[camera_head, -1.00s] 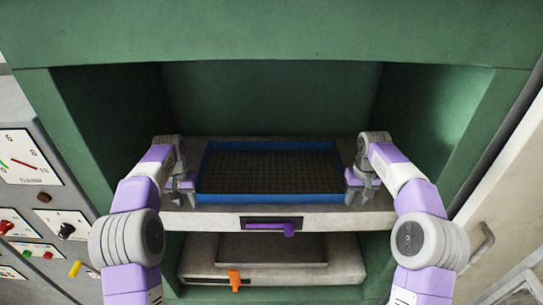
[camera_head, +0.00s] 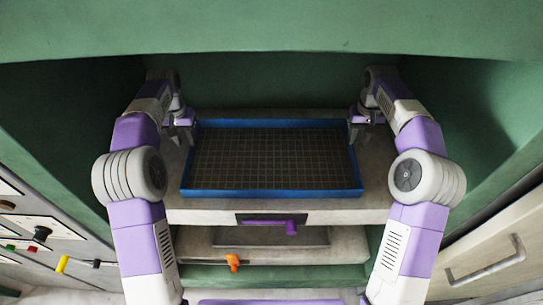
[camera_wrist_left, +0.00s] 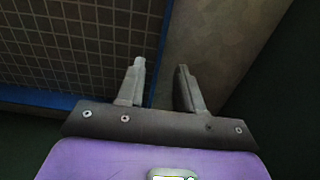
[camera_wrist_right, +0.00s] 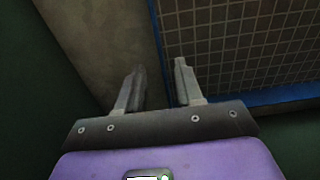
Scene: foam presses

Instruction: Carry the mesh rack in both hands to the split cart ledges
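The mesh rack, a dark grid in a blue frame (camera_head: 270,193), lies flat on a pale grey press shelf inside a green housing. My left gripper (camera_head: 183,135) is at its left side near the far corner. In the left wrist view its fingers (camera_wrist_left: 162,85) stand apart, with the blue side rim (camera_wrist_left: 168,35) running between them. My right gripper (camera_head: 359,128) is at the right side near the far corner. In the right wrist view its fingers (camera_wrist_right: 160,85) are also apart, one on each side of the rim (camera_wrist_right: 157,30). The cart ledges are not in view.
Below the shelf front (camera_head: 350,215) are a purple handle (camera_head: 290,228) and a lower shelf with an orange handle (camera_head: 233,262). A control panel (camera_head: 35,235) stands at the left and a pale cabinet with a handle (camera_head: 485,265) at the right. Green walls close in both sides.

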